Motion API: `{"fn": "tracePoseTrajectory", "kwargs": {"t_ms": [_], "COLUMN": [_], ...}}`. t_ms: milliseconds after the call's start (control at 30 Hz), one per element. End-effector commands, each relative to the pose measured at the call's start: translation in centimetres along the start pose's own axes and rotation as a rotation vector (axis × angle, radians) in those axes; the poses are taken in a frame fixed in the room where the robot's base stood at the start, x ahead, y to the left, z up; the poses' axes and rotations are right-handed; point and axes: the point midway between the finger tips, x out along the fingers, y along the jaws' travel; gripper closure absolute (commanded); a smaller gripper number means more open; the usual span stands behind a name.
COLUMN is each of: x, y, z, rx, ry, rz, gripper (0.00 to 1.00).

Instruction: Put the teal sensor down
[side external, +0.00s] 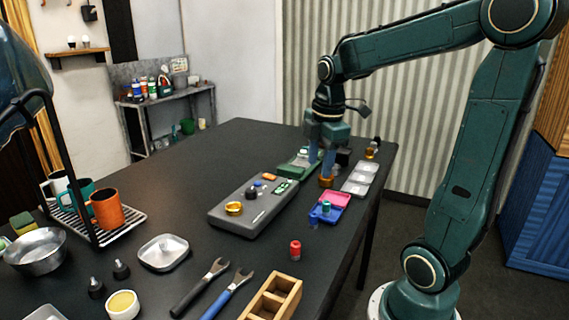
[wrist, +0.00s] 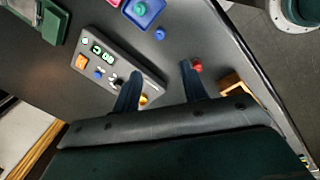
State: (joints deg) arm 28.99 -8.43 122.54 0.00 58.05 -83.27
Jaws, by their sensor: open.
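A small teal cylinder that looks like the teal sensor (side external: 326,206) sits in the blue tray (side external: 336,216) right of the grey control unit. In the wrist view the teal sensor (wrist: 140,8) shows at the top edge in the blue tray (wrist: 152,17). My gripper (side external: 320,178) points down above the back part of the table, behind the tray. In the wrist view my gripper (wrist: 158,80) is open, its two blue fingers apart with nothing held between them. A copper-coloured cylinder (side external: 326,182) shows at the fingertips in the side view; I cannot tell whether they touch.
The grey control unit (side external: 253,206) carries a gold ring (side external: 234,208). A small blue cylinder (side external: 313,221) and a red cylinder (side external: 295,250) stand on the table. A pink tray (side external: 337,198), a pale tray (side external: 360,180) and a green base (side external: 298,165) are close by. Wrenches lie in front.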

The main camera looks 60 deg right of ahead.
Motion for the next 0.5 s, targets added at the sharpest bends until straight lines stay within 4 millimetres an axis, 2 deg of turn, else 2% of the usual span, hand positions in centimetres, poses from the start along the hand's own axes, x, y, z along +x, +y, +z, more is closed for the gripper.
{"fn": "tracePoseTrajectory", "kwargs": {"t_ms": [200,500], "x": [-1.8,-3.3], "y": [-3.5,-8.4], "z": [-3.0,-5.5], "rx": [0.213,0.518], "ry": [0.046,0.159], "rz": [0.078,0.141], "gripper": [0.57,0.57]}}
